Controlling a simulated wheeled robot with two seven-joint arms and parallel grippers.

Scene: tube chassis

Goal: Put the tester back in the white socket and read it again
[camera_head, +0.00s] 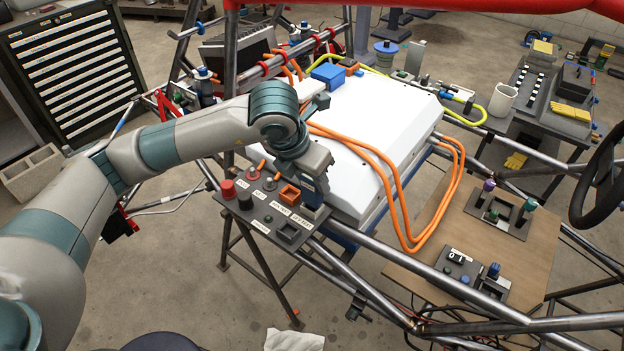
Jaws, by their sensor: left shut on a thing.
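My left gripper (314,203) points down over the right edge of a dark, labelled panel (262,218) on the chassis tubes. It is shut on the tester, which is mostly hidden by the gripper, so I cannot tell whether it touches the panel. An orange-rimmed square socket (289,194) lies just left of the gripper. A grey-rimmed square socket (288,232) lies just below and left of it and looks empty. I cannot pick out a clearly white socket. My right gripper is not in view.
A red button (228,189) and small levers stand on the panel's left. A large white case (378,125) with orange cables (398,190) lies behind the gripper. A wooden board (520,262) at right carries a small box (459,264) and a tool holder (511,222).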

